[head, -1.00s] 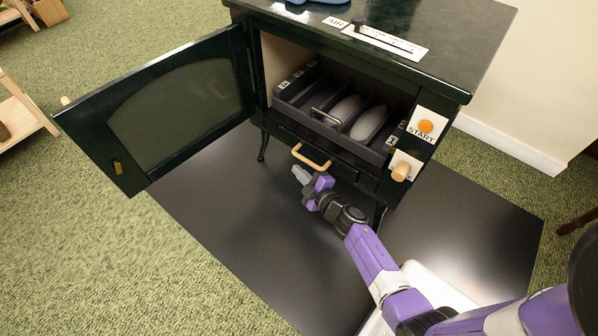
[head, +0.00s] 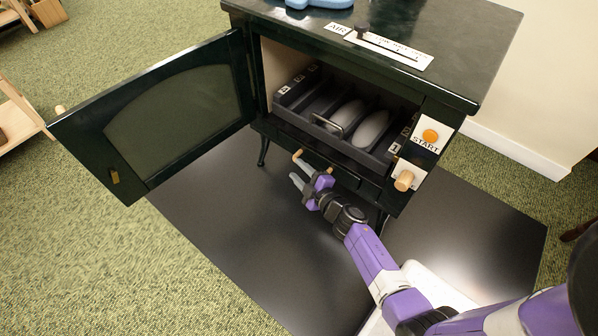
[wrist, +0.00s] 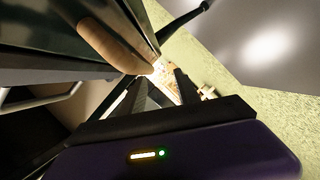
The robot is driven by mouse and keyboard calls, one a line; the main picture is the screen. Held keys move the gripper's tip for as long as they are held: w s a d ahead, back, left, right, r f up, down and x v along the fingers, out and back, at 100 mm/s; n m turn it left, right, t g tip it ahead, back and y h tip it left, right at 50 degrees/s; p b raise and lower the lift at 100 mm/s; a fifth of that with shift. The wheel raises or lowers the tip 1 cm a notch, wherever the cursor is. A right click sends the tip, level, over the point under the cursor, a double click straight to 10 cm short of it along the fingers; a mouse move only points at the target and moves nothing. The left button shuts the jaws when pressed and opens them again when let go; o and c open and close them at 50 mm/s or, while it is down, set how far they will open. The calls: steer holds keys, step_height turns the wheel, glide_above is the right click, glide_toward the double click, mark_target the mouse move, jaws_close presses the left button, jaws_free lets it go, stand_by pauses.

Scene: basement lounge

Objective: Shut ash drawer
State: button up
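The dark green toy stove holds the ash drawer (head: 343,174) low on its front, below the open firebox. How far the drawer stands out is hard to tell. Its wooden handle (head: 297,155) is partly hidden behind my gripper (head: 301,174). My gripper is just in front of and below the handle, with its fingers apart and nothing between them. In the wrist view the handle (wrist: 108,45) is close at upper left, beside the spread fingers of my gripper (wrist: 163,82). Contact with the handle cannot be told.
The stove door (head: 165,115) hangs wide open to the left. A dark tray (head: 318,122) with grey oval pieces sits in the firebox. A wooden knob (head: 404,180) and START button (head: 430,136) are at the right. Black floor plate (head: 235,215) lies clear below.

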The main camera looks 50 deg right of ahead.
steer(key=shift+d+f, duration=0.1)
steer(key=p+v, duration=0.3)
steer(key=v, duration=0.6)
steer(key=shift+p, duration=0.3)
stand_by(0.4)
stand_by(0.5)
steer(key=p+v, duration=0.2)
steer(key=v, duration=0.6)
steer(key=shift+w, duration=0.1)
stand_by(0.5)
